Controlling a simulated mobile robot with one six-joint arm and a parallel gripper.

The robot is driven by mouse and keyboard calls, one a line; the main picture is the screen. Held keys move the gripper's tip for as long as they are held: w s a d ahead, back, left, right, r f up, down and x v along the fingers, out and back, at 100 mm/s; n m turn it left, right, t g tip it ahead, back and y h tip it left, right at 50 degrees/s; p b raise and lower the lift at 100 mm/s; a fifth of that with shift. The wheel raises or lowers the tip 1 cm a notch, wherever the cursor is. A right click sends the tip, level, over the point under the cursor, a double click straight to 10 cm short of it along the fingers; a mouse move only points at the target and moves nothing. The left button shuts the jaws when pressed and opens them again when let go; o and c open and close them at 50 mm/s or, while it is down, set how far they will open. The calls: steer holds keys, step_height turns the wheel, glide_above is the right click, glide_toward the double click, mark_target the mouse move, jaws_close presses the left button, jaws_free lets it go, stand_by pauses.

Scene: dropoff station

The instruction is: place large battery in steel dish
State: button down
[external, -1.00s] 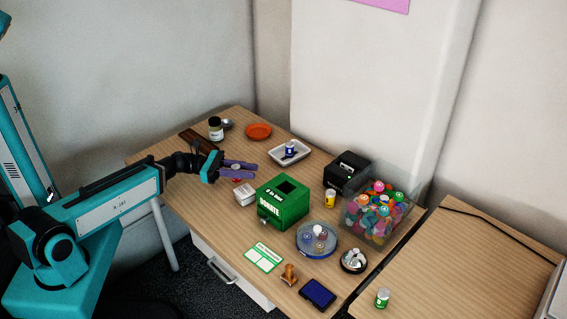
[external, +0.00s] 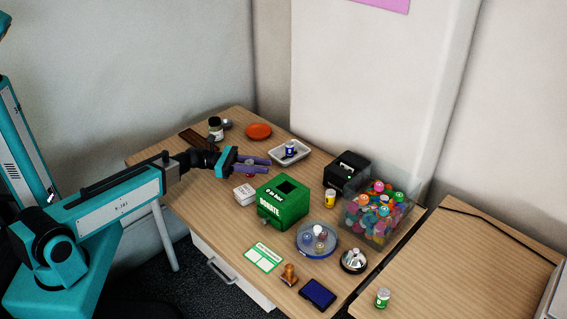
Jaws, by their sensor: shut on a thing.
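My gripper (external: 256,166) has long purple fingers and is above the table, left of and behind the green donation box. It is shut on a small purple and reddish thing (external: 250,172), mostly hidden between the fingers; I take it for the large battery, but its shape is unclear. A small shiny grey thing (external: 228,123) at the far left, beside a dark-lidded jar (external: 215,127), may be the steel dish; it is partly hidden by the jar and too small to be sure.
The donate box (external: 283,202) and a small white box (external: 244,195) stand near the gripper. A white tray (external: 275,151) holding a blue item and an orange dish (external: 258,131) lie behind. A clear bin (external: 378,212) of colourful things and a round bluish container (external: 317,240) stand right.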

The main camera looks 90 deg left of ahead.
steer(key=shift+f, duration=1.75)
steer(key=shift+f, duration=0.1)
steer(key=c, duration=1.7)
jaws_free()
steer(key=s, duration=0.4)
steer(key=s+a, duration=0.1)
steer(key=s, duration=0.3)
steer(key=s+a, duration=0.1)
steer(key=s, duration=0.2)
steer(key=shift+s+a, duration=0.15)
steer(key=shift+s, duration=0.25)
